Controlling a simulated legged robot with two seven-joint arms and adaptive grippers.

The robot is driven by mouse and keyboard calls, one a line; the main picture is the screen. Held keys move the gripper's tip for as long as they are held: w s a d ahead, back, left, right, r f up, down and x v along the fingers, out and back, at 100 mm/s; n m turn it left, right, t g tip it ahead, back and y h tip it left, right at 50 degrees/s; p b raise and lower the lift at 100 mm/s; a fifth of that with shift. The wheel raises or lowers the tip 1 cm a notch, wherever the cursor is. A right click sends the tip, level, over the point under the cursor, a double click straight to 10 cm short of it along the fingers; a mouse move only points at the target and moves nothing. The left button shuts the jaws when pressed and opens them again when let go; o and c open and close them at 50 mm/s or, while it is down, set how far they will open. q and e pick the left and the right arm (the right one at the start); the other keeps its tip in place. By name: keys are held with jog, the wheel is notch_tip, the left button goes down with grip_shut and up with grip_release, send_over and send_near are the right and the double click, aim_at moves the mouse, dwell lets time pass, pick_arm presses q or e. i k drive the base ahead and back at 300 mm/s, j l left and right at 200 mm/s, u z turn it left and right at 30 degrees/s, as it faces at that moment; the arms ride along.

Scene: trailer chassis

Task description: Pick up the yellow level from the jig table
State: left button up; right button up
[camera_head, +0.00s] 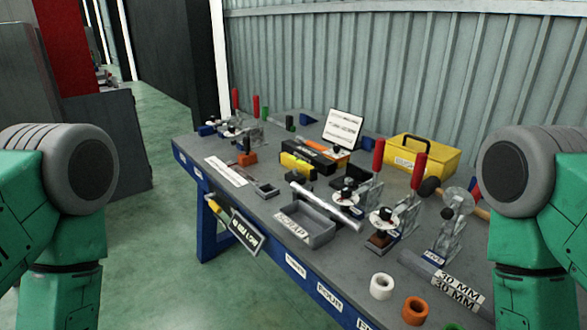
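The yellow level (298,165) lies on the grey top of the jig table (240,203), left of the middle. It is a short yellow bar in front of a long black piece, and I cannot tell whether the two touch. Green and grey parts of both my arms show at the left and right edges of the view. Neither of my grippers is in view, and nothing of mine is near the level.
A grey scrap tray (318,241) and a silver tube (325,206) lie in front of the level. Red-handled clamps (378,155) stand to the right. A yellow toolbox (440,158) and a white sheet (342,128) are behind. Green floor (170,240) is clear at left.

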aim_at(287, 160)
jog(key=z, duration=0.3)
jog(key=i+j+z, duration=0.15)
jog(key=j+z, duration=0.15)
jog(key=z, duration=0.15)
jog(key=j+z, duration=0.3)
jog(key=z, duration=0.2)
jog(key=i+j+z, duration=0.1)
jog(key=j+z, duration=0.55)
jog(key=z, duration=0.25)
jog(key=k+j+z, duration=0.1)
jog(key=j, duration=0.3)
jog(key=k+j, duration=0.1)
jog(key=j, duration=0.3)
jog(key=k+j+z, duration=0.15)
jog(key=j, duration=0.2)
jog(key=k+j+z, duration=0.1)
jog(key=j, duration=0.3)
jog(key=k+j, duration=0.15)
jog(key=j, duration=0.2)
jog(key=k+j+z, duration=0.15)
jog(key=j, duration=0.25)
jog(key=k+j, duration=0.15)
jog(key=j, duration=0.2)
jog(key=z, duration=0.05)
